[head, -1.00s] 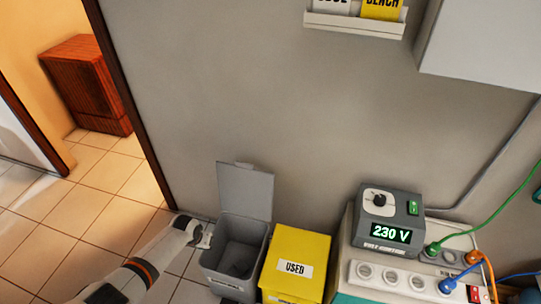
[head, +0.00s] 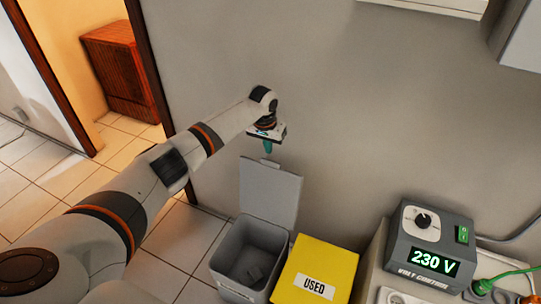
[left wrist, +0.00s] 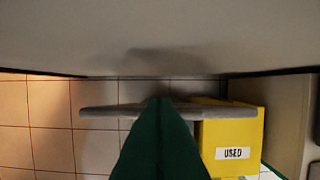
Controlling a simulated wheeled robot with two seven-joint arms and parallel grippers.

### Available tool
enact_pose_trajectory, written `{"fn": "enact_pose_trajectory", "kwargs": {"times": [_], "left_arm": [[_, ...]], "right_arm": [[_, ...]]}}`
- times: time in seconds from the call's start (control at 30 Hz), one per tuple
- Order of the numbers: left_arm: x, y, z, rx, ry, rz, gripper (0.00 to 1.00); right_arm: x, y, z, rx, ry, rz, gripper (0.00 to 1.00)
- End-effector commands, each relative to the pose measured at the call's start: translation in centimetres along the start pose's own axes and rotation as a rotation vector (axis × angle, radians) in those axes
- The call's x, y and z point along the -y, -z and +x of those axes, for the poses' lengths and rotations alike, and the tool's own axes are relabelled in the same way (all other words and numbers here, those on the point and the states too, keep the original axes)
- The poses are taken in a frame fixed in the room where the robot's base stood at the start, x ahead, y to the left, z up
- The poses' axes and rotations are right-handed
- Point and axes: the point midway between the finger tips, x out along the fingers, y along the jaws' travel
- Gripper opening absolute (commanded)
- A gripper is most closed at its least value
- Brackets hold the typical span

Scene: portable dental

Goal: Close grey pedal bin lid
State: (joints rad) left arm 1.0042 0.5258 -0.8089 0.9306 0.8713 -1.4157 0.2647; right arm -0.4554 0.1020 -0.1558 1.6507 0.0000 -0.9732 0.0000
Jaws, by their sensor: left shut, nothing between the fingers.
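The grey pedal bin (head: 243,262) stands on the tiled floor near the wall, with its lid (head: 270,192) raised upright at the back. Its inside is open to view in the head view. My left gripper (head: 268,148) is above the lid's top edge, near the wall, pointing down, its teal fingers shut with nothing between them. In the left wrist view the fingers (left wrist: 160,145) reach toward the lid, whose edge (left wrist: 105,113) shows as a grey bar beyond them. I cannot tell that they touch. My right gripper is not in view.
A yellow bin (head: 318,270) labelled USED stands close to the right of the grey bin. A grey voltage unit (head: 432,245) reading 230 V is farther right, with cables. Open tiled floor (head: 175,240) lies left of the bin.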

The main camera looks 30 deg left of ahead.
Motion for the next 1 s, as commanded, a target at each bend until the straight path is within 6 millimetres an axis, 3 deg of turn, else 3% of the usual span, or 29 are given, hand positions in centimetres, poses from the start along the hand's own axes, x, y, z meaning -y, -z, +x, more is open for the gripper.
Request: {"fn": "enact_pose_trajectory", "kwargs": {"times": [0.1,0.4,0.87,1.0], "left_arm": [[0.0,0.0,1.9,0.000,0.000,0.000,0.00],[0.0,-0.1,3.5,0.003,0.000,0.000,0.00],[0.0,-0.1,3.5,0.006,0.000,0.001,0.00],[0.0,0.0,3.4,0.017,0.000,0.001,0.00]], "right_arm": [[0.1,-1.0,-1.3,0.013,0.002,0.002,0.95],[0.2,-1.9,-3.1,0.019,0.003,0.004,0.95],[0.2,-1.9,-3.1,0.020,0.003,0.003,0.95],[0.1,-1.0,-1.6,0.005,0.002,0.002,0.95]]}}
